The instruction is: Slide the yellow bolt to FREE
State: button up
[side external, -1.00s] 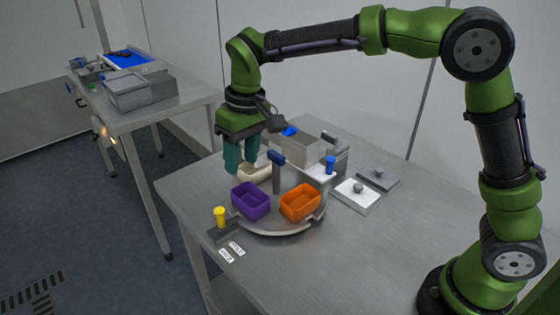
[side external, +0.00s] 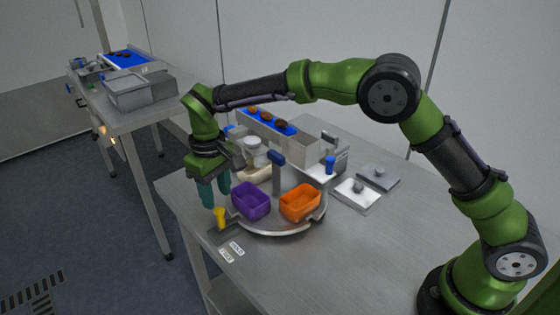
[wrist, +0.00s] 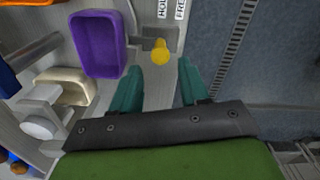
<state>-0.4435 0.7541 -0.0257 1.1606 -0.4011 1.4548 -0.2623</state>
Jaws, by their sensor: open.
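The yellow bolt (side external: 220,217) stands upright at the front left edge of the round turntable, beside two small white labels. In the wrist view the yellow bolt (wrist: 160,52) sits ahead of my fingers, near the HOLD label (wrist: 162,8) and the FREE label (wrist: 180,8). It appears nearer the HOLD side, but I cannot tell its exact position. My gripper (side external: 215,202) is open and empty, with its teal fingers above and just behind the bolt. In the wrist view my gripper (wrist: 158,75) has its fingertips apart, with the bolt just beyond the gap.
A purple bin (side external: 250,200) and an orange bin (side external: 299,203) sit on the turntable (side external: 285,229), close to the bolt. A blue-topped post (side external: 278,160) stands behind them. The front table area is clear.

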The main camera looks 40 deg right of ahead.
aim_at(219, 210)
notch_tip(219, 210, down, 7)
jog(key=shift+f, duration=0.2)
grip_shut()
dwell(0.3)
